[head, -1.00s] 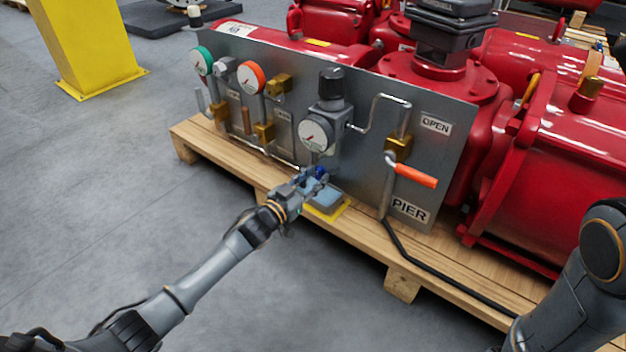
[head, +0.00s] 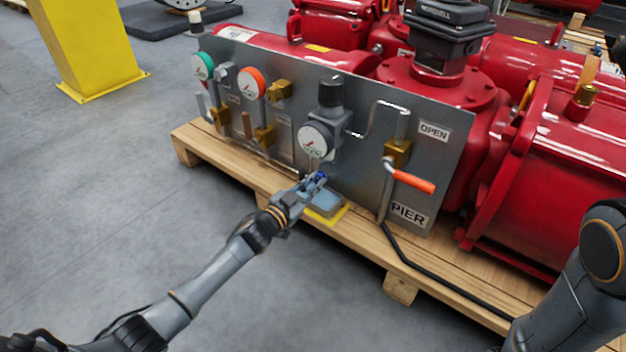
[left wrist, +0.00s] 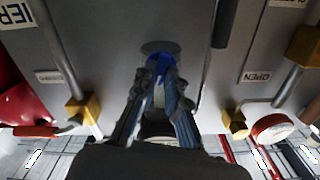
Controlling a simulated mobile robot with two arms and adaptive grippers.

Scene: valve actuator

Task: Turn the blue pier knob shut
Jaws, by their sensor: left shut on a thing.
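The blue knob (head: 322,176) is at the lower part of the grey panel, below the middle gauge. In the left wrist view the blue knob (left wrist: 158,66) shows between the fingers, partly covered by them. My left gripper (head: 312,184) reaches in from the lower left and is shut on the knob. In the left wrist view my left gripper (left wrist: 160,82) has a finger on each side of it. My right gripper is out of view; only part of my right arm shows at the right edge.
The grey panel (head: 360,180) carries gauges, pipes and an orange-handled lever (head: 413,181) right of the knob. A blue-grey block (head: 326,203) on a yellow plate sits below the gripper. The wooden pallet (head: 232,169) edges the panel. Red tanks (head: 560,150) stand behind.

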